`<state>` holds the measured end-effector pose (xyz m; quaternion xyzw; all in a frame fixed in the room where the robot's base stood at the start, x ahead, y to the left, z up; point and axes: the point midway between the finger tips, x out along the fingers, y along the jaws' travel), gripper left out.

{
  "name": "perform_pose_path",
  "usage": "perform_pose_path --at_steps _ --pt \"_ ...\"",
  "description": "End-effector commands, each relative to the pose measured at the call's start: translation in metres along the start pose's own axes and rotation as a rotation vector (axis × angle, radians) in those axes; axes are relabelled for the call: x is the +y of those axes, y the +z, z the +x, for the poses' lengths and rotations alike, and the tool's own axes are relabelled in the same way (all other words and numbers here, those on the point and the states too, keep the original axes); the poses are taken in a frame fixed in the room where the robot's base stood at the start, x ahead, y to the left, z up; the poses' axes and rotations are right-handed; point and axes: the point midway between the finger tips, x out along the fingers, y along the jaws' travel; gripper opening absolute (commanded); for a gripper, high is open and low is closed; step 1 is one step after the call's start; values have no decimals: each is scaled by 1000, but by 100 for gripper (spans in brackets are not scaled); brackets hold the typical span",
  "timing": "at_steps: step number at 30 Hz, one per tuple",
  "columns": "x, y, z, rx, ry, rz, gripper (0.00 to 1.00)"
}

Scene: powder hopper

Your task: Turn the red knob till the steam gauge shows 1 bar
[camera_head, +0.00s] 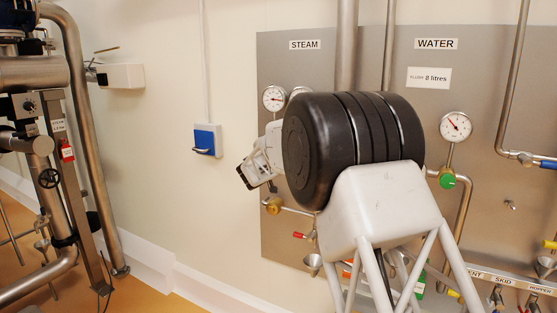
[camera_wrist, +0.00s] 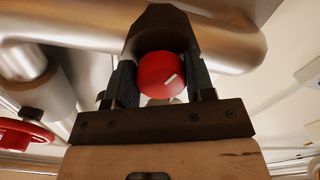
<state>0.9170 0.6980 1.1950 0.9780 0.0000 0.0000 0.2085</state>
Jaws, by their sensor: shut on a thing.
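The red knob (camera_wrist: 161,75) shows in the wrist view between the two dark fingers of my gripper (camera_wrist: 160,85), which is shut on it. The knob is round with a short white mark on its face. In the head view my arm hides the knob, and my gripper's fingers are hidden too. The steam gauge (camera_head: 274,98) is a round white dial with a red needle, under the STEAM label (camera_head: 305,45) on the steel panel. Its numbers are too small to read. A second dial (camera_head: 299,92) beside it is partly covered by my arm.
The steel panel (camera_head: 480,80) also carries a water gauge (camera_head: 455,126), a green knob (camera_head: 447,178) and pipes. A blue box (camera_head: 207,140) is on the wall to the left. In the wrist view a red handwheel (camera_wrist: 22,133) is at the left and a metal pipe (camera_wrist: 225,40) runs behind the knob.

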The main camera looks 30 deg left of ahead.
Motion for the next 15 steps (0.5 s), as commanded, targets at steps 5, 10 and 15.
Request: perform_pose_path --at_steps 5,10,15 --pt "0 0 0 0 0 -65 26" --pt "1 0 0 0 0 -171 26" --pt "2 0 0 0 0 -309 26"
